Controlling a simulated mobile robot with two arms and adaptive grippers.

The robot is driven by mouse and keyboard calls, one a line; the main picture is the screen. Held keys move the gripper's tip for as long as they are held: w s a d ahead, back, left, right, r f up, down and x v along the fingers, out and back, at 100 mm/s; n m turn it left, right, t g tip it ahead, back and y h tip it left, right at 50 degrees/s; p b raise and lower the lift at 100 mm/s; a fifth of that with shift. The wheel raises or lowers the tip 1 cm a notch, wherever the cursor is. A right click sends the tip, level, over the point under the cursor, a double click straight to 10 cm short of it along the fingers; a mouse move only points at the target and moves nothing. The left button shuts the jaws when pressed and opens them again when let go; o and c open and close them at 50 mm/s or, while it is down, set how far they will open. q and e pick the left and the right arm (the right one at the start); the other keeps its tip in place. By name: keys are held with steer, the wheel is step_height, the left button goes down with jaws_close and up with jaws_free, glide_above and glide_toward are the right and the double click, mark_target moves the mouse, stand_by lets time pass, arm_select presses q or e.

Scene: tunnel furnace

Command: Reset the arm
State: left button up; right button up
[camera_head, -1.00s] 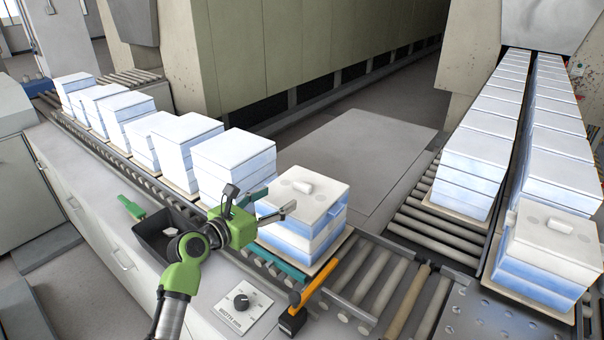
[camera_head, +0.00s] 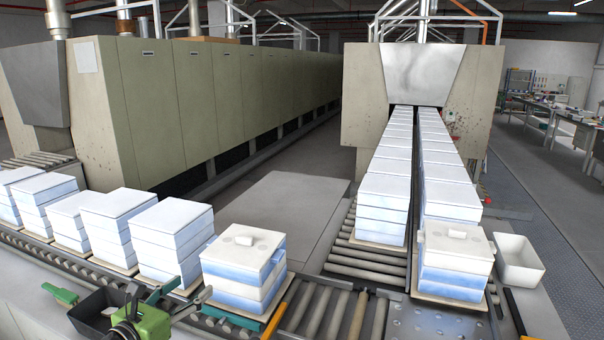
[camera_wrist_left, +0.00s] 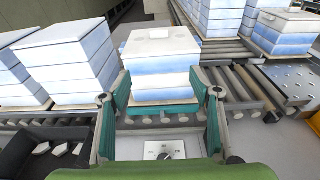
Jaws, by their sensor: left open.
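My left gripper (camera_head: 193,289) shows at the lower left of the head view, green with slim teal-grey fingers. It is open and empty, near the front edge of the roller conveyor. In the left wrist view its fingers (camera_wrist_left: 160,95) stand wide apart. Beyond them is a white-and-blue stacked box (camera_head: 243,268) with a small block on its lid; the same box shows in the wrist view (camera_wrist_left: 160,65). The gap between the fingers holds nothing. My right gripper is not in view.
A black tray (camera_wrist_left: 32,160) holding white pieces lies left of my gripper. A control knob panel (camera_wrist_left: 165,149) sits below the conveyor. More stacked boxes (camera_head: 172,235) line the conveyor. Two box rows enter the furnace (camera_head: 362,110). A white bin (camera_head: 517,262) stands at right.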

arm_select(q)
steer(key=s+d+f+m+g+y, duration=0.1)
steer(key=s+d+f+m+g, duration=0.25)
steer(key=s+f+m, duration=0.45)
steer(key=s+d+f+m+g, duration=0.3)
steer(key=s+d+f+m, duration=0.1)
steer(key=s+f+m, duration=0.4)
steer(key=s+a+f+m+g+y, duration=0.1)
steer(key=s+f+m+g+y, duration=0.15)
steer(key=s+m, duration=0.8)
steer(key=s+f+m+g+y, duration=0.25)
steer(key=s+m, duration=0.45)
steer(key=s, duration=0.6)
step_height(320, 180, down, 33)
steer(key=s+g+b, duration=0.2)
steer(key=s+b, duration=0.1)
steer(key=b, duration=0.3)
steer(key=s+a+f+b, duration=0.1)
steer(key=s+f+b, duration=0.1)
steer(key=s+f, duration=0.6)
steer(key=s+a+f+b, duration=0.2)
steer(key=s+f, duration=0.6)
steer(key=f, duration=0.3)
steer(key=shift+s+a+f+m+g+b, duration=0.25)
steer(key=shift+f+m+g+b, duration=0.1)
steer(key=shift+f+m, duration=0.1)
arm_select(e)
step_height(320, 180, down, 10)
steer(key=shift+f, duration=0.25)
